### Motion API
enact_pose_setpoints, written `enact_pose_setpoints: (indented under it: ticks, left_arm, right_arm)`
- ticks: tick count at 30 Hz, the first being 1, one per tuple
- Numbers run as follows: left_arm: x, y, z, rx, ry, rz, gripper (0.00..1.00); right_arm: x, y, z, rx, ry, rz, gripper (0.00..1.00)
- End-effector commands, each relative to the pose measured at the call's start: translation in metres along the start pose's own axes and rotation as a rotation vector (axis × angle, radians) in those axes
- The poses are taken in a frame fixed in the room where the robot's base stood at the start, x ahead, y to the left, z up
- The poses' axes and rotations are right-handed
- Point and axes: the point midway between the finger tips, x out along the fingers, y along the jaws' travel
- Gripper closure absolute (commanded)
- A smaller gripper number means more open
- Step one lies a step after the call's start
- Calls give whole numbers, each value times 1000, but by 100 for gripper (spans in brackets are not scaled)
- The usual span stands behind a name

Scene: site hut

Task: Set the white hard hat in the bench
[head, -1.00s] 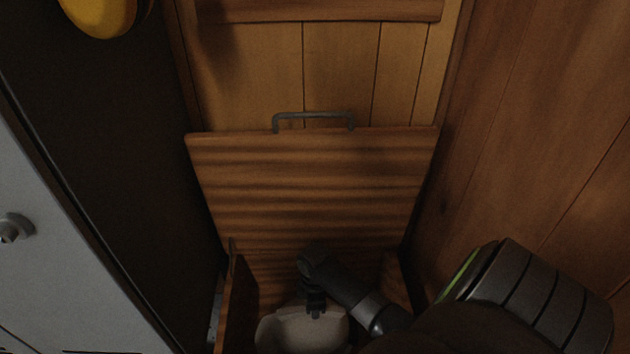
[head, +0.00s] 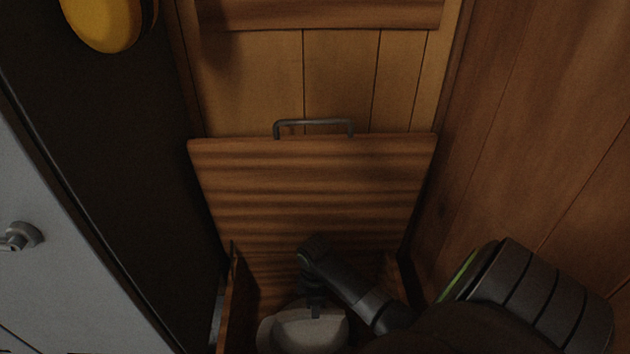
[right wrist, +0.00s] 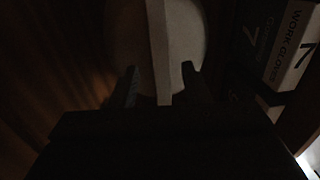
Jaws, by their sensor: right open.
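The white hard hat (head: 294,331) is inside the open wooden bench (head: 240,300), low in the head view and cut by its lower edge. It also shows pale in the right wrist view (right wrist: 187,38). The bench lid (head: 312,190) stands raised at the back, with a metal handle on its edge. My right gripper (head: 315,309) reaches down to the hat. In the right wrist view its fingers (right wrist: 160,76) are apart, with a strip of the hat between them. I cannot tell whether the hat rests on the bench floor. My left gripper is out of view.
A box marked work gloves (right wrist: 288,45) lies close beside the hat in the right wrist view. Wooden walls stand behind and to the right. A grey door with a knob (head: 22,236) and a yellow object (head: 100,22) are on the left.

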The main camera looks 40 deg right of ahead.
Motion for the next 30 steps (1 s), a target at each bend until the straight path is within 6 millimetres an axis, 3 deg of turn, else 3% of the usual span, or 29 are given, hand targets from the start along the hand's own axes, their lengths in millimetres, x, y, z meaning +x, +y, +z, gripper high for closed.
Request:
enact_pose_setpoints:
  ticks: [1, 8, 16, 30]
  left_arm:
    - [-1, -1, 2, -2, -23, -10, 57]
    - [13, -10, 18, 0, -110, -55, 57]
    - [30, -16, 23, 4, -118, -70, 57]
    - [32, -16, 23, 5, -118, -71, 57]
  right_arm:
    - [-19, 1, 0, -1, 1, 4, 57]
    - [-69, 1, 0, -1, 1, 4, 57]
    - [-85, 0, 0, 0, 1, 1, 57]
    - [-86, 1, 0, 0, 1, 1, 57]
